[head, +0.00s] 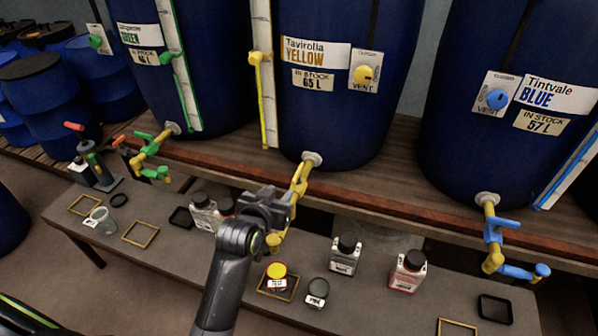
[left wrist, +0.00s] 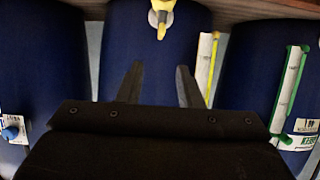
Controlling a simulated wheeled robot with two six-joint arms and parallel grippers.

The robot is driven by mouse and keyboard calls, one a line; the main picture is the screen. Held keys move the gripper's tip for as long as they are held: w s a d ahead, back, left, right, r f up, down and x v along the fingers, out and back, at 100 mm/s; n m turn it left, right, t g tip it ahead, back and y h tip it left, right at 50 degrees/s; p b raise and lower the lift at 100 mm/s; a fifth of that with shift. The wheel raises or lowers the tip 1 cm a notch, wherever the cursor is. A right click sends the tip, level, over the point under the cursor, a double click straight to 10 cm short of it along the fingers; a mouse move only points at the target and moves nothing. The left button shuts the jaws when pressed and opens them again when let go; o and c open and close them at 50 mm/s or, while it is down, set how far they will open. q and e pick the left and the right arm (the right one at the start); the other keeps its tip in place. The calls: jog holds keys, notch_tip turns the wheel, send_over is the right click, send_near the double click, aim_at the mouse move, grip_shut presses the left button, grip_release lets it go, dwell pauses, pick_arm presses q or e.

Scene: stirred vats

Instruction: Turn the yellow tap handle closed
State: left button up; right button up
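The yellow tap (head: 299,184) comes out of the foot of the middle vat (head: 340,110), labelled Tavirolla Yellow. My left gripper (head: 285,203) is at the tap in the head view and hides part of it, so I cannot make out how the handle is turned. In the left wrist view the tap (left wrist: 161,14) shows at the top edge, beyond the fingertips. The two fingers of my left gripper (left wrist: 158,75) are spread apart with nothing between them. Whether they touch the tap is unclear. My right gripper is not in view.
A container with yellow contents (head: 276,270) stands in a yellow frame below the tap. Bottles (head: 345,256) (head: 408,272) stand right of it, and another bottle (head: 204,212) left. The green tap (head: 150,150) and blue tap (head: 497,232) flank it. The wooden shelf edge (head: 390,212) runs behind.

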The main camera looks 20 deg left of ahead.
aim_at(296, 175)
pick_arm(q)
jog(key=b+x, duration=0.1)
jog(key=x, duration=1.5)
jog(key=shift+w+f, duration=0.2)
jog(key=shift+f, duration=0.05)
jog(key=shift+c, duration=0.4)
grip_shut()
